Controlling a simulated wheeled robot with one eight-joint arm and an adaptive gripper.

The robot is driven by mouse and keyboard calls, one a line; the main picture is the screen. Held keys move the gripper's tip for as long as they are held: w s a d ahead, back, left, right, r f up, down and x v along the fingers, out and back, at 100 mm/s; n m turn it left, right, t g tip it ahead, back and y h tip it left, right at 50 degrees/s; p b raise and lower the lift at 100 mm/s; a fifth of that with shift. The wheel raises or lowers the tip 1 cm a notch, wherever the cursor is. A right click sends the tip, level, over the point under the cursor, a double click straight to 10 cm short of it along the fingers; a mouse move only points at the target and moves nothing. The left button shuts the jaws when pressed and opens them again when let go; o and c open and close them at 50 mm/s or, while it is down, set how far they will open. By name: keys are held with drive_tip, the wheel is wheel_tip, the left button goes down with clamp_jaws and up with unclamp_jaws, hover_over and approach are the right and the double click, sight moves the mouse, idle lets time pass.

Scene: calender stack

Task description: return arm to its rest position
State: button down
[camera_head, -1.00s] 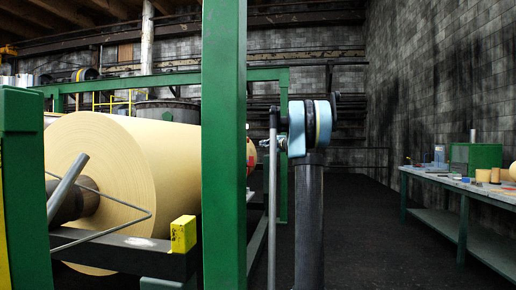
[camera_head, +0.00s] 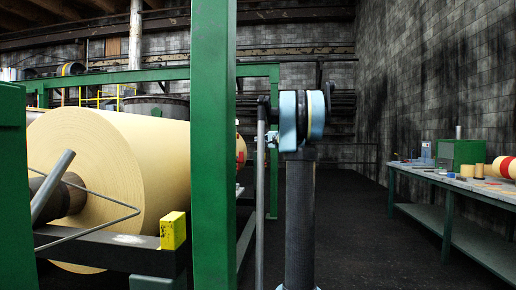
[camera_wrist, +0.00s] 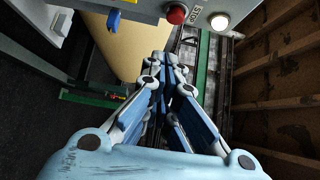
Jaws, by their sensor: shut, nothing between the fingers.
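My gripper (camera_wrist: 163,62) shows in the wrist view with its blue and grey fingers brought together at the tips, shut and empty. Beyond the fingertips is a light panel with a red button (camera_wrist: 177,14) and a white button (camera_wrist: 219,22). I cannot tell the exact gap to it. In the head view my blue and grey arm links sit folded on top of my dark column; the gripper itself is not clear there.
A large cream roll (camera_head: 150,165) sits in a green frame (camera_head: 213,130) on the left. A yellow block (camera_head: 173,230) marks a dark beam's end. A workbench (camera_head: 440,178) with a green box (camera_head: 462,153) stands at right. Dark floor (camera_head: 365,240) between is clear.

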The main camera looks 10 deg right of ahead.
drive_tip(key=s+a+f+n+g, duration=0.3)
drive_tip(key=s+a+f, duration=0.3)
drive_tip(key=s, duration=0.4)
drive_tip(key=s+a+f+n+g, duration=0.2)
drive_tip(key=s+a+f, duration=0.1)
drive_tip(key=s+f, duration=0.55)
drive_tip(key=s+a+f+n+g, duration=0.3)
drive_tip(key=s+a+f, duration=0.2)
drive_tip(key=s, duration=0.6)
drive_tip(key=s+d+f+n+g+h, duration=0.1)
drive_tip(key=s+d+f+g+h, duration=0.1)
drive_tip(key=s+f, duration=0.7)
drive_tip(key=s+d+f+n+g+h, duration=0.2)
drive_tip(key=s+d+f+h, duration=0.1)
drive_tip(key=s+f, duration=0.7)
drive_tip(key=s+d+f+n+g+h, duration=0.1)
drive_tip(key=s+d+f+h, duration=0.2)
drive_tip(key=s+f, duration=0.6)
drive_tip(key=s, duration=0.4)
drive_tip(key=shift+s+f+n+g, duration=0.15)
drive_tip(key=shift+f+n+g, duration=0.15)
drive_tip(key=shift+n+g, duration=0.1)
drive_tip(key=shift+w+f, duration=0.2)
drive_tip(key=shift+w, duration=0.3)
